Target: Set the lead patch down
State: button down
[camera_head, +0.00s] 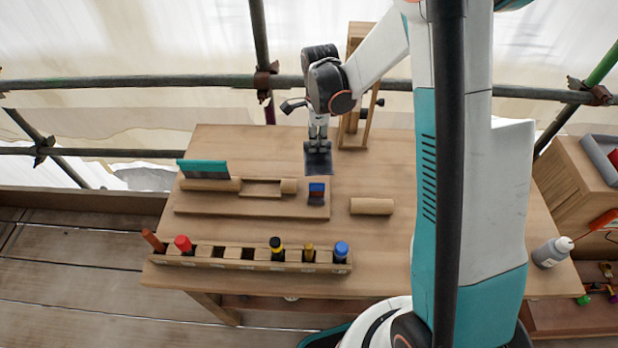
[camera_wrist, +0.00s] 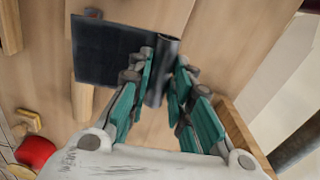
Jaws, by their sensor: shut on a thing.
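The lead patch (camera_wrist: 108,55) is a dark grey flat sheet with a rolled edge. In the wrist view my gripper (camera_wrist: 162,78) is shut on that rolled edge, its teal-padded fingers on both sides. In the head view my gripper (camera_head: 318,140) points down over the back middle of the workbench (camera_head: 390,260), with the dark patch (camera_head: 319,163) under its fingers. I cannot tell whether the patch touches the bench top.
A wooden board with a teal-bladed tool (camera_head: 205,170) and a blue block (camera_head: 317,190) lies in front of the gripper. A wooden cylinder (camera_head: 371,206) is to the right. A rack (camera_head: 225,254) holds several tools. A wooden frame (camera_head: 352,135) stands close behind right.

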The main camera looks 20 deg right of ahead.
jog(key=shift+w+a+f+m, duration=0.15)
jog(key=shift+f+m, duration=0.15)
jog(key=shift+m, duration=0.2)
jog(key=shift+f+b, duration=2.75)
jog(key=shift+f, duration=2)
jog(key=shift+f, duration=0.15)
jog(key=c, duration=1.4)
grip_release()
jog(key=shift+c, duration=0.2)
